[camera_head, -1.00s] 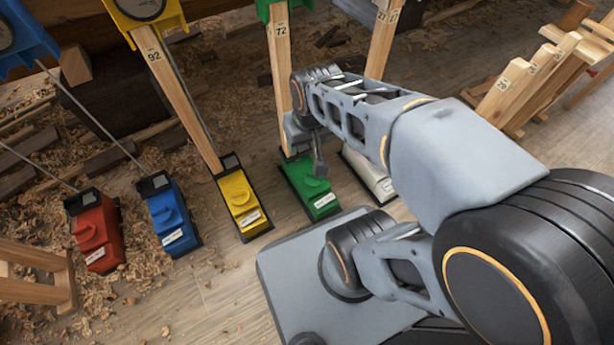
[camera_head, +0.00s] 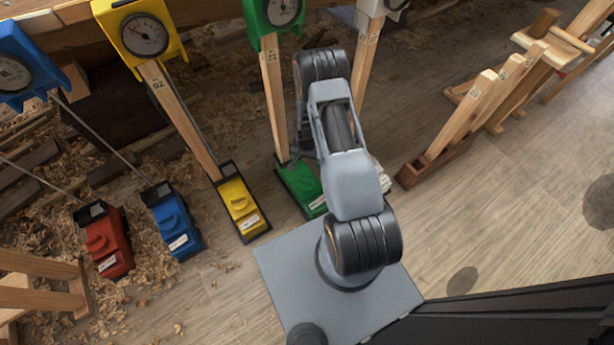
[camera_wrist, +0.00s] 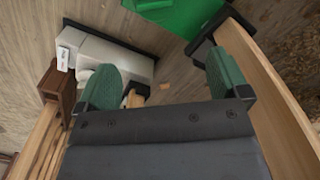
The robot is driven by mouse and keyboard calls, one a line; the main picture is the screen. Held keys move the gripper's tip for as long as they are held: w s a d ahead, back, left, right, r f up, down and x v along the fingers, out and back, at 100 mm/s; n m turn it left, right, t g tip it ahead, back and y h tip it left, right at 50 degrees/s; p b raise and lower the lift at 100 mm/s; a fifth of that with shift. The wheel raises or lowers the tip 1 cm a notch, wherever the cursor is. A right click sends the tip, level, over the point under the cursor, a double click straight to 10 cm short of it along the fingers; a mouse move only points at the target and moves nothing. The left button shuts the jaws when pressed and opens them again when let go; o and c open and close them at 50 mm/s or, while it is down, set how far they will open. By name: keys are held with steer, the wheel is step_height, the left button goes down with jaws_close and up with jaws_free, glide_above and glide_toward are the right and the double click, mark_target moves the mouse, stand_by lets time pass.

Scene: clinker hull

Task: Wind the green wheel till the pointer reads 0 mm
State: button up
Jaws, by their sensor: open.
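The green box (camera_head: 301,186) stands on the floor at the foot of a wooden post; my arm partly covers it in the head view, and its wheel cannot be made out. A corner of it shows at the top of the wrist view (camera_wrist: 178,14). The green gauge (camera_head: 284,14) is at the top of that post, its face partly cut off; its pointer reading is too small to tell. My gripper (camera_wrist: 164,78) is open and empty, its two green pads apart above the floor between the posts. In the head view my arm hides it.
Yellow (camera_head: 239,206), blue (camera_head: 174,220) and red (camera_head: 106,243) boxes stand to the left. A white box (camera_wrist: 107,52) is close to the left pad, and a wooden post (camera_wrist: 262,75) runs close by the right pad.

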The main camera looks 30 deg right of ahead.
mark_target(307, 179)
steer(key=f+b, duration=0.1)
steer(key=f, duration=0.4)
steer(key=f+b, duration=0.2)
steer(key=f, duration=0.3)
steer(key=f+b, duration=0.1)
steer(key=f, duration=0.5)
steer(key=shift+s+d+b, duration=0.15)
steer(key=shift+s+b, duration=0.2)
steer(key=shift+c, duration=0.2)
steer(key=c, duration=0.9)
steer(key=shift+f+b, duration=0.1)
steer(key=shift+b, duration=0.3)
steer(key=o, duration=0.9)
steer(key=shift+o, duration=0.2)
steer(key=shift+r, duration=0.2)
step_height(307, 179, up, 14)
steer(key=p, duration=0.5)
steer(key=shift+f, duration=0.15)
